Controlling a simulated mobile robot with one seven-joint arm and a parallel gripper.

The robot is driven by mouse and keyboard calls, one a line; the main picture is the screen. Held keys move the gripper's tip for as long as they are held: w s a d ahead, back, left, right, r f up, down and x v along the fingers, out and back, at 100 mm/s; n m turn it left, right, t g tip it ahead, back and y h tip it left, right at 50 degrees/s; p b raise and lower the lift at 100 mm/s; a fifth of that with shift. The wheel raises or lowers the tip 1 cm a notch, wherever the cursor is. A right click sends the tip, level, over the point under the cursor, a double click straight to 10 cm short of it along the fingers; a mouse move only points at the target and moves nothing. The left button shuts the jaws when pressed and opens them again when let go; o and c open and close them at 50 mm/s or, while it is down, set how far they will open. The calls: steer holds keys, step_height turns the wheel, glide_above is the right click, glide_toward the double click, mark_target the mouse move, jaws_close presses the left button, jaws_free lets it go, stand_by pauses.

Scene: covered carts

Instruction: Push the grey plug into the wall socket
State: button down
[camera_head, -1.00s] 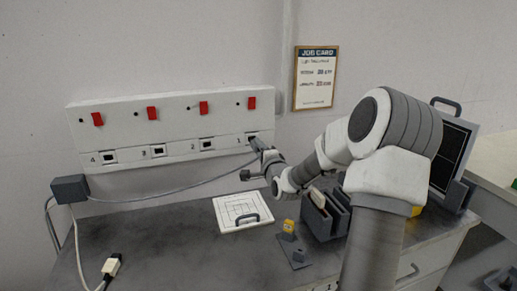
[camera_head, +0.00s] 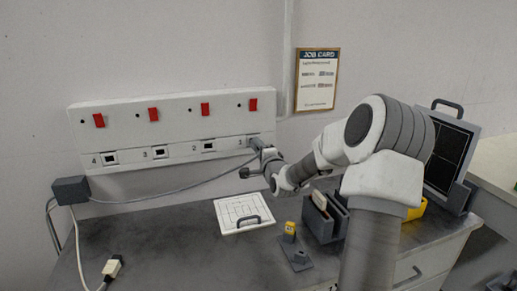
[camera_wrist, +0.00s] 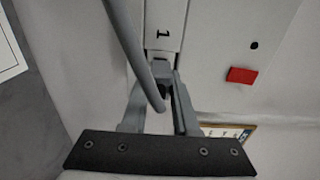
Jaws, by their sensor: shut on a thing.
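A white socket panel (camera_head: 180,125) is on the wall, with sockets numbered 1 to 4 from right to left. My gripper (camera_head: 257,144) is at socket 1, at the panel's right end. In the wrist view, my gripper (camera_wrist: 163,78) is shut on the grey plug (camera_wrist: 160,70), just below the number 1. The plug's front end is at the socket opening; how deep it sits cannot be told. Its grey cable (camera_wrist: 132,45) loops across the plug and one finger. In the head view, the cable (camera_head: 190,189) runs left to a dark grey box (camera_head: 70,189).
Red switches (camera_head: 205,109) sit above the sockets. A white plug (camera_head: 112,266) lies on the bench at the front left. The bench's left middle is clear.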

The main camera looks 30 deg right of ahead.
steer(key=shift+w+d, duration=0.15)
steer(key=shift+w, duration=0.45)
steer(key=c, duration=0.6)
jaws_free()
steer(key=v, duration=1.7)
steer(key=shift+s+p, duration=0.2)
steer(key=shift+p, duration=0.15)
